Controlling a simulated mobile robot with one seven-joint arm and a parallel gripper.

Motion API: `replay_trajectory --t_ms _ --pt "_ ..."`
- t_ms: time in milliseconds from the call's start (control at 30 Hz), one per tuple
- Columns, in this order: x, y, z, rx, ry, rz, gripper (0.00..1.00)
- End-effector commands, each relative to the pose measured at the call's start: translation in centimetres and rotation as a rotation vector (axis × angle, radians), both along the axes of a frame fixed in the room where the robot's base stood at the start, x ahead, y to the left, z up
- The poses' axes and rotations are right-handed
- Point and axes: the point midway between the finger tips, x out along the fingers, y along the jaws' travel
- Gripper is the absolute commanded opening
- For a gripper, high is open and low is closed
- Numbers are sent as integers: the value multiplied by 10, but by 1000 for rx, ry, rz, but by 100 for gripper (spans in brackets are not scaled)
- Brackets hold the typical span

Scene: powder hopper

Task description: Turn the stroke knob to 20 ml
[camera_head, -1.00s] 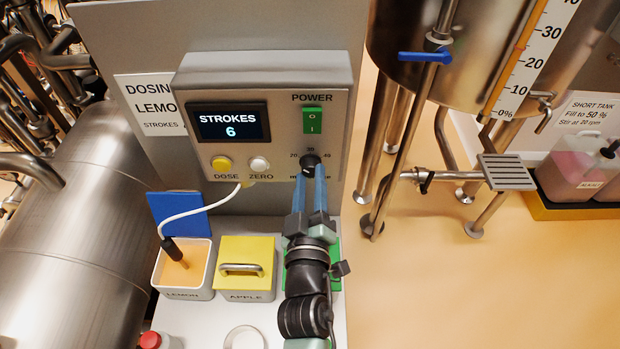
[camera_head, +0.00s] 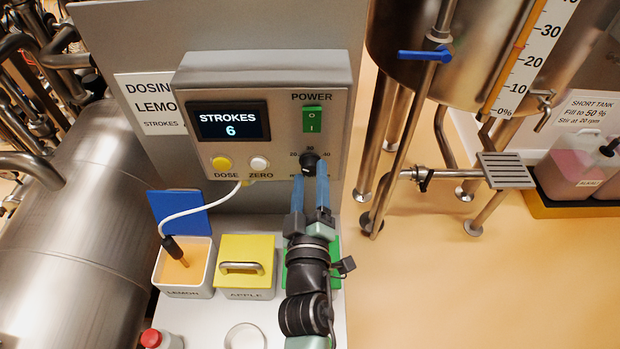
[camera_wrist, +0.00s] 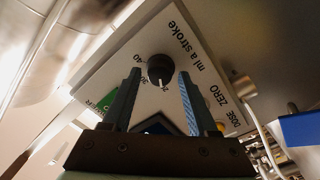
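The black stroke knob (camera_head: 310,163) sits on the grey panel under the POWER switch, with 20, 30 and 40 around it. It also shows in the wrist view (camera_wrist: 160,68), where its white pointer mark faces the 20 label, partly unclear. My gripper (camera_head: 311,182) is just below and in front of the knob. In the wrist view my gripper (camera_wrist: 160,82) has its two blue fingers apart with nothing between them, clear of the knob.
The yellow DOSE button (camera_head: 221,163) and white ZERO button (camera_head: 259,163) are left of the knob. The green POWER switch (camera_head: 312,119) is above it. Below stand the open lemon bin (camera_head: 168,291) with a cabled probe and the yellow-lidded apple bin (camera_head: 232,295).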

Motion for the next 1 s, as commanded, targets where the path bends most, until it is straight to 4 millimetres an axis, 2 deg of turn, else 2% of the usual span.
replay_trajectory --t_ms 333,467,1000 --pt "-1 0 0 2 0 0 69" --pt "-8 0 -2 2 1 0 69" --pt "-100 2 -7 2 2 -1 69"
